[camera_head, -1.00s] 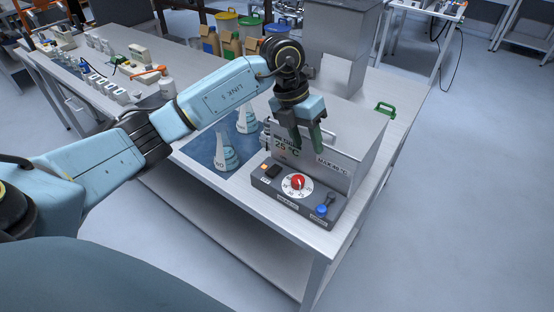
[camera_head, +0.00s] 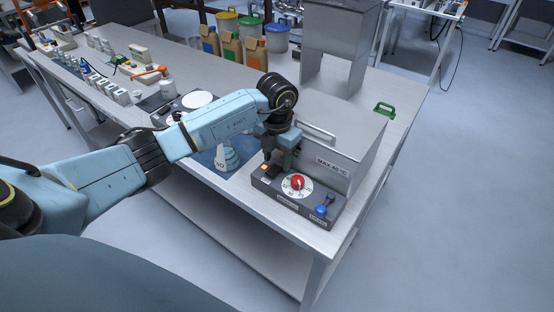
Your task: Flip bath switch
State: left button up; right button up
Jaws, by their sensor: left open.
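The bath (camera_head: 347,150) is a grey metal box with a "MAX" label on its front. Its dark control panel (camera_head: 285,201) carries a red dial (camera_head: 298,182) on a white scale, a blue-tipped lever (camera_head: 322,210) at the right and a lit orange spot (camera_head: 264,167) at the left. A dark rocker switch (camera_head: 273,174) sits beside the orange spot, partly hidden by my gripper. My left gripper (camera_head: 277,164) is open and empty and points down just above the switch. I cannot tell whether it touches it. My right gripper is not in view.
A conical flask (camera_head: 224,157) stands on a blue mat left of the panel, partly behind my arm. A green-handled item (camera_head: 384,110) lies right of the bath. Bags and bins line the back.

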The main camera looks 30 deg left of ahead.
pick_arm(q)
jog(key=shift+f, duration=0.8)
jog(key=shift+c, duration=0.4)
jog(key=c, duration=0.9)
jog(key=shift+s+a+t, duration=0.1)
jog(key=shift+s+t, duration=0.15)
jog(key=shift+t, duration=0.55)
jog(key=shift+s+r+t+b, duration=0.15)
jog(key=shift+s+t+b, duration=0.05)
jog(key=shift+t+b, duration=0.7)
jog(key=o, duration=1)
